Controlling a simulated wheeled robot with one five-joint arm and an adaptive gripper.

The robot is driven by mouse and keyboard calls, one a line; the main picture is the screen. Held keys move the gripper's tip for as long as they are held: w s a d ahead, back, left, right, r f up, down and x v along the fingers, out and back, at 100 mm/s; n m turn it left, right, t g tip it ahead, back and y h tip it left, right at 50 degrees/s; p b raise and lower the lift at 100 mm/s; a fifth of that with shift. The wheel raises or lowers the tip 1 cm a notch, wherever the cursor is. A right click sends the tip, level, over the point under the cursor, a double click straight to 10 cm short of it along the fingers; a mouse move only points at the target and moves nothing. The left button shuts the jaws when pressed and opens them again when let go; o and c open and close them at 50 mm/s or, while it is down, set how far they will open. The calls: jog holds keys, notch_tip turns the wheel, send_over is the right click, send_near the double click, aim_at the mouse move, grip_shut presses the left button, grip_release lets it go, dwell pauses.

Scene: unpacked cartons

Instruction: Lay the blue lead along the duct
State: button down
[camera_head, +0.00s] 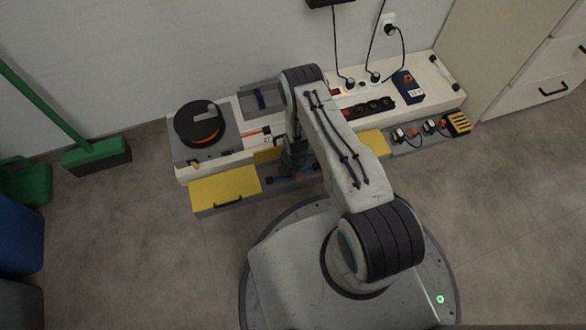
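My gripper (294,160) is a dark shape pointing down at the front edge of the bench, mostly hidden by my arm. I cannot see its fingertips clearly. Small blue pieces, apparently the blue lead (284,179), show low beside and below the gripper; the rest is hidden or too small to follow. Whether the gripper touches or holds the lead cannot be told. A grey channel, apparently the duct (262,187), runs along the bench front behind my arm. Yellow panels lie along it, one at the left (225,187) and one at the right (375,142).
A black reel (199,123) sits on a grey box at the bench's left. A black power strip (368,108), a dark blue device (407,84) and several plugs (430,126) are at the right. Cables hang from the wall. A green broom (95,156) stands left. The floor is mostly clear.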

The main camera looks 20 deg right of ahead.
jog(key=c, duration=1.1)
grip_release()
jog(key=shift+o, duration=0.9)
jog(key=shift+s, duration=0.2)
jog(key=shift+s+f, duration=0.1)
jog(key=shift+s, duration=0.05)
jog(key=shift+s+r+p, duration=0.15)
jog(key=shift+r+p, duration=2.7)
jog(key=shift+r, duration=0.75)
